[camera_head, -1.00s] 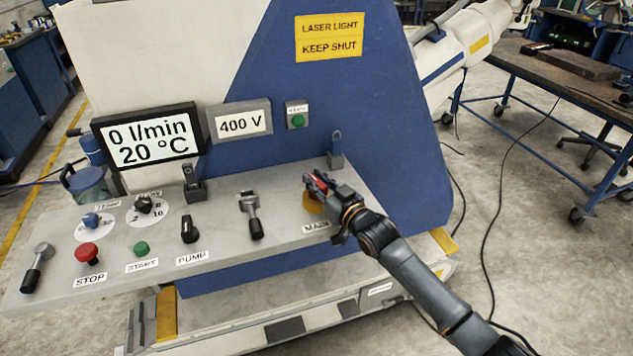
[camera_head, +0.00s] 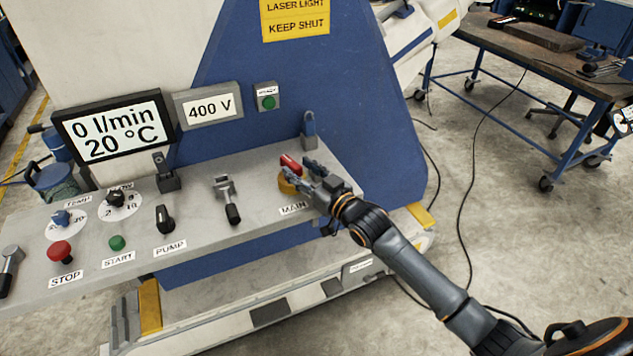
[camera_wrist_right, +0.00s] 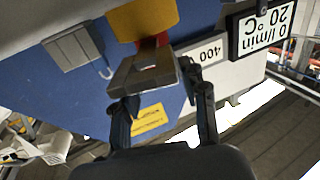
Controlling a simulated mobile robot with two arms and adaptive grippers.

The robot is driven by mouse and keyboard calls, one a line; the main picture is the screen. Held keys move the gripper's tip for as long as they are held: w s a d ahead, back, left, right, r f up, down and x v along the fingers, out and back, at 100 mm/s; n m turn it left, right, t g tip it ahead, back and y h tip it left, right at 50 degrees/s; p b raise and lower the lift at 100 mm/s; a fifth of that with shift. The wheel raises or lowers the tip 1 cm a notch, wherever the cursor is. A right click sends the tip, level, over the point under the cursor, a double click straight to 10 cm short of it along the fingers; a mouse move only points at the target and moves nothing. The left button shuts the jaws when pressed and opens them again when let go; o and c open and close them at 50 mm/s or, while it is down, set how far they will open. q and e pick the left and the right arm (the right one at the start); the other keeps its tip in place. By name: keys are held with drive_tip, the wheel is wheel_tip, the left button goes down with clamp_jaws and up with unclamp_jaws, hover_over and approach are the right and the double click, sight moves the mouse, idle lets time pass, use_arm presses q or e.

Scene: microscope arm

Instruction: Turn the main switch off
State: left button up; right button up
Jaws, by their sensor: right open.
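The main switch is a red handle (camera_head: 291,164) on a yellow base (camera_head: 287,186), at the right end of the grey control panel above the MAIN label (camera_head: 295,208). My right gripper (camera_head: 299,171) is open beside the switch, its fingers overlapping the yellow base in the head view. I cannot tell whether they touch it. In the right wrist view the yellow base (camera_wrist_right: 143,20) and part of the red handle (camera_wrist_right: 152,42) show beyond my open right gripper (camera_wrist_right: 160,90); a grey part covers some of the handle. My left gripper is out of view.
A black toggle lever (camera_head: 229,205), the PUMP knob (camera_head: 164,219), the green START button (camera_head: 116,242) and the red STOP button (camera_head: 61,251) sit left of the switch. A grey upright lever (camera_head: 309,130) stands behind it.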

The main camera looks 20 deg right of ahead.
drive_tip(key=v, duration=0.7)
drive_tip(key=shift+s, duration=0.35)
drive_tip(key=shift+d, duration=0.1)
